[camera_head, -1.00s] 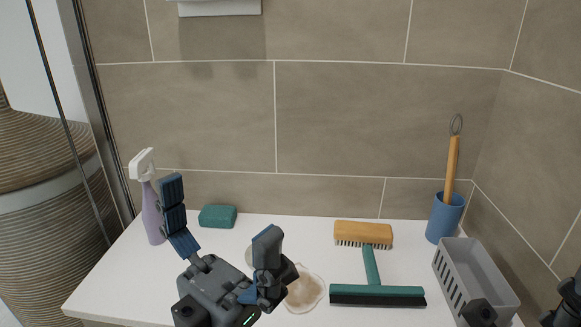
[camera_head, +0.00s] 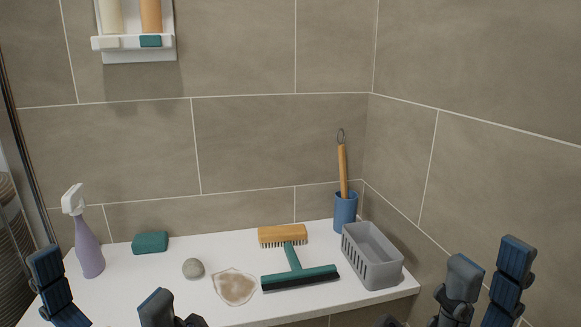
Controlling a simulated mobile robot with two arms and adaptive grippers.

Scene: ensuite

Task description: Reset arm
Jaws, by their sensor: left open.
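My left gripper (camera_head: 104,300) is at the lower left of the head view, its two blue-padded fingers wide apart with nothing between them. It is in front of the left part of the white counter (camera_head: 130,293). My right gripper (camera_head: 482,292) is at the lower right, beyond the counter's right end and in front of the tiled wall. Its fingers rise side by side with a narrow gap at the tips, and I see nothing between them. The lower parts of both grippers are cut off by the frame.
On the counter are a purple spray bottle (camera_head: 88,248), green sponge (camera_head: 150,242), grey stone (camera_head: 193,269), brown stain (camera_head: 235,288), wooden brush (camera_head: 282,235), green squeegee (camera_head: 300,278), blue cup (camera_head: 345,212) with a wooden-handled tool, and grey basket (camera_head: 372,258). A wall shelf (camera_head: 135,45) hangs above.

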